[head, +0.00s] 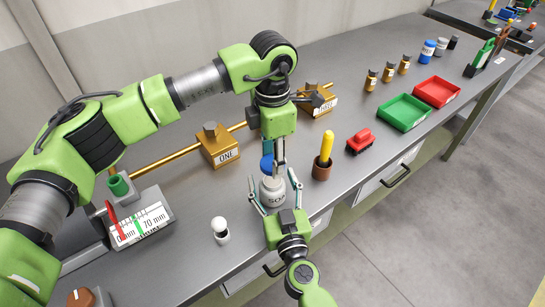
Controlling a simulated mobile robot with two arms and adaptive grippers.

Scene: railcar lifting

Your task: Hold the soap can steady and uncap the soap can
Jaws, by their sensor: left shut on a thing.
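The white soap can (272,192), lettered SO in the part that shows, stands upright near the bench's front edge. Its blue cap (266,166) shows at the top of the can. I cannot tell whether the cap is seated or lifted. My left gripper (273,158) points down from above and is shut on the cap, hiding part of it. My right gripper (272,183) reaches in from the front with its fingers spread to either side of the can. Small gaps show between its fingers and the can.
A brown pot with a yellow peg (324,155) stands close right of the can, with a red toy car (360,141) beyond. A white bulb-shaped piece (220,229) stands front left. A golden block marked ONE (219,148) lies behind. Green (402,112) and red trays (437,91) sit right.

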